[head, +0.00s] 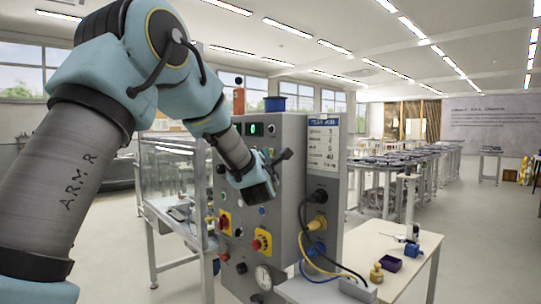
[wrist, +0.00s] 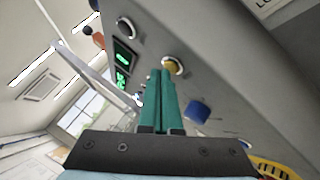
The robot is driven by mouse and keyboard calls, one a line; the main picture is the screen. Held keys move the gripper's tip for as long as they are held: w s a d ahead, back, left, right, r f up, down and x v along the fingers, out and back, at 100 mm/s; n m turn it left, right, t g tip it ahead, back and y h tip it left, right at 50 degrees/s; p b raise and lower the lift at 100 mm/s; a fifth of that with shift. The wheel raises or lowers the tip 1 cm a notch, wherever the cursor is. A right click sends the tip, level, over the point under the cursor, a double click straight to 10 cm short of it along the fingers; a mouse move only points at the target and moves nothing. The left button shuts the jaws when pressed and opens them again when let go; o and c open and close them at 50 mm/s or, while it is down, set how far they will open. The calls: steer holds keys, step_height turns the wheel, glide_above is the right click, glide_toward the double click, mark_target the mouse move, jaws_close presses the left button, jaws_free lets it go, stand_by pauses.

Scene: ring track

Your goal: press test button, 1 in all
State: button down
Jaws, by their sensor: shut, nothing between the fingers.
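The grey control panel (head: 287,215) stands in front of me, and its face fills much of the wrist view (wrist: 225,60). A round yellow button (wrist: 174,66) with a pale ring is on that face. My gripper (wrist: 163,72) is shut and empty. Its teal fingertips overlap the lower left edge of the yellow button in the picture; I cannot tell whether they touch it. I can read no label marking the test button.
A green display (head: 255,129) and a blue square part (wrist: 197,111) are on the panel. Red-on-yellow controls (head: 262,241) sit lower. Cables hang from its right side, above a side table (head: 375,245). A glass-sided bench (head: 165,170) stands to the left.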

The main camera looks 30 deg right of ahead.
steer(key=shift+d, duration=0.25)
steer(key=shift+b, duration=0.3)
steer(key=shift+s+a+b, duration=0.1)
steer(key=shift+a+b, duration=0.7)
steer(key=shift+s+a+b, duration=0.25)
steer(key=shift+a+b, duration=0.75)
steer(key=shift+a, duration=0.25)
steer(key=shift+s+a+b, duration=0.25)
steer(key=shift+a+b, duration=0.75)
steer(key=shift+a, duration=0.25)
